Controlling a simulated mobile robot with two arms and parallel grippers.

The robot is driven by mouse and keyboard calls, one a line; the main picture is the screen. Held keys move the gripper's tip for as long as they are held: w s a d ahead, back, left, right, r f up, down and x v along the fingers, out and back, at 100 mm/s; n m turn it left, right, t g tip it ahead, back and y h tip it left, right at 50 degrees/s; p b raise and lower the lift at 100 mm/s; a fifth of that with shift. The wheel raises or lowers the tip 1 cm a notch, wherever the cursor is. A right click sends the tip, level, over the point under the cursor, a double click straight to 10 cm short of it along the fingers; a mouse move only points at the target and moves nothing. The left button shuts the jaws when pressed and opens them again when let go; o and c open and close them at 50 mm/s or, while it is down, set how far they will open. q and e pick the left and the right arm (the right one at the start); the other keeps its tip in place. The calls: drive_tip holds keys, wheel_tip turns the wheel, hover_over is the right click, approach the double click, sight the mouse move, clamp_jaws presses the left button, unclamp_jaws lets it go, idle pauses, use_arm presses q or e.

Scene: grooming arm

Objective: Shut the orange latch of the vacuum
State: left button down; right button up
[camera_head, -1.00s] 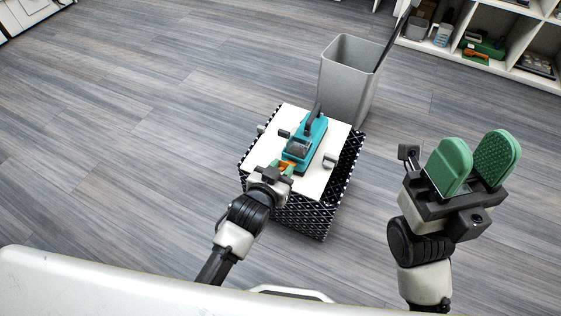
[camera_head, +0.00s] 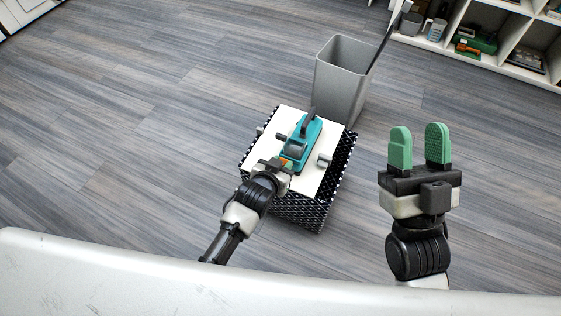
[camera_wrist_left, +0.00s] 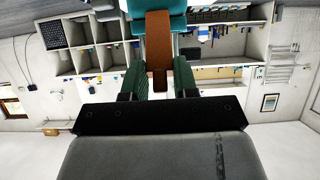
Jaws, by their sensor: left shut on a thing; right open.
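The teal vacuum (camera_head: 301,143) lies on a white board on top of a black-and-white patterned box. Its orange latch (camera_head: 286,160) shows as a small patch at the vacuum's near end. In the left wrist view the latch (camera_wrist_left: 158,45) is an orange-brown strip hanging from the teal body (camera_wrist_left: 136,18). My left gripper (camera_head: 284,164) is at this end, with its green fingers (camera_wrist_left: 157,78) on both sides of the strip and shut on it. My right gripper (camera_head: 419,140) is open and empty, its fingers apart, right of the box above the floor.
The patterned box (camera_head: 300,212) carries the white board (camera_head: 316,180) with small grey blocks near its edges. A grey bin (camera_head: 340,78) stands just behind it. White shelves (camera_head: 505,75) are at the back right. The floor (camera_head: 130,120) to the left is clear.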

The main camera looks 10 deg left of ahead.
use_arm(q)
drive_tip(key=shift+w+d+r+g+p, duration=0.1)
drive_tip(key=shift+w+r+g+p, duration=0.25)
drive_tip(key=shift+p, duration=0.75)
drive_tip(key=shift+w+r+g+p, duration=0.15)
drive_tip(key=shift+g+p, duration=0.2)
drive_tip(key=shift+p, duration=0.55)
drive_tip(key=shift+d, duration=0.1)
use_arm(e)
wheel_tip(320, 180, down, 14)
drive_tip(key=w+d+g+h, duration=0.1)
drive_tip(key=g+h, duration=0.3)
drive_tip(key=g, duration=0.9)
drive_tip(key=shift+w+d+r+m+h, duration=0.15)
drive_tip(key=shift+w+d+m+h, duration=0.15)
drive_tip(key=shift+d, duration=0.3)
use_arm(q)
drive_tip(key=c, duration=1.1)
unclamp_jaws()
